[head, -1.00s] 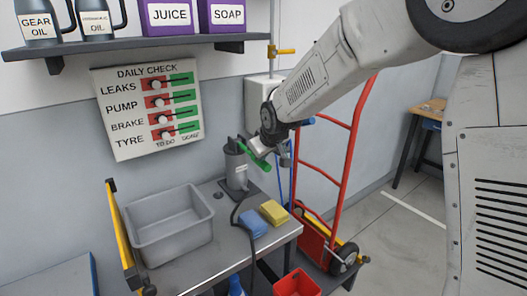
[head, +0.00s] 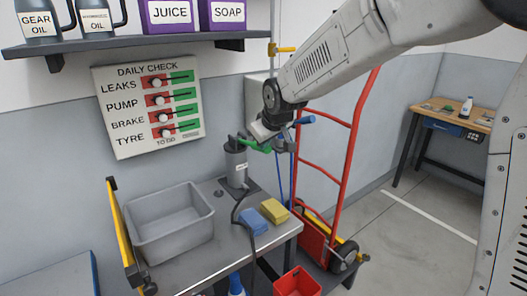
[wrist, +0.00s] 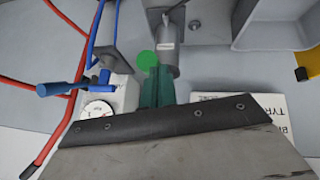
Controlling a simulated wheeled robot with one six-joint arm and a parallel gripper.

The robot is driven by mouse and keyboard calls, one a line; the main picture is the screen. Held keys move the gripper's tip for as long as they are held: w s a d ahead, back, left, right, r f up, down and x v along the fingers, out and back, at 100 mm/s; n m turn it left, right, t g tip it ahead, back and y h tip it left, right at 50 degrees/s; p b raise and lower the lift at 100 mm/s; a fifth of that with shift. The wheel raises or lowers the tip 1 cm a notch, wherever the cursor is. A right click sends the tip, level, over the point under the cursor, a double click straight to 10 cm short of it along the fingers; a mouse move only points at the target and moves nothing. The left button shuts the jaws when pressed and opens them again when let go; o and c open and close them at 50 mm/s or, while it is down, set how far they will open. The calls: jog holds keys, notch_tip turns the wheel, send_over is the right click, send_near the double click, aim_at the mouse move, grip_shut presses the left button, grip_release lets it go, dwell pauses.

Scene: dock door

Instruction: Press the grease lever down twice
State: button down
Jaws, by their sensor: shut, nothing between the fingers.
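The grease pump is a grey upright cylinder (head: 236,165) on the metal bench. Its green grease lever (head: 253,146) sticks out to the right near the top, close to level with a slight droop. In the wrist view the lever's round green end (wrist: 148,59) shows beside the pump body (wrist: 166,50). My gripper (head: 260,134) is shut and empty, just above the lever's outer part. In the wrist view its closed fingers (wrist: 156,82) lie close to the lever's end. I cannot tell whether they touch it.
A grey tub (head: 168,222), a blue sponge (head: 253,222) and a yellow sponge (head: 274,211) are on the bench. A red hand truck (head: 349,155) stands to the right. The daily check board (head: 148,107) hangs behind, left of the pump. Blue-handled fittings (wrist: 62,88) are near my gripper.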

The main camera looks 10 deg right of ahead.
jog(key=s+d+r, duration=0.1)
jog(key=s+r, duration=0.3)
jog(key=s, duration=0.1)
jog(key=shift+d+r, duration=0.35)
jog(key=shift+d, duration=0.05)
jog(key=shift+s+a, duration=0.1)
jog(key=w+a+r+g+h, duration=0.1)
jog(key=w+a+r, duration=0.3)
jog(key=w+r, duration=0.5)
notch_tip(320, 180, up, 2)
jog(key=shift+a+r+g, duration=0.1)
jog(key=shift+a+g, duration=0.05)
jog(key=shift+g, duration=0.55)
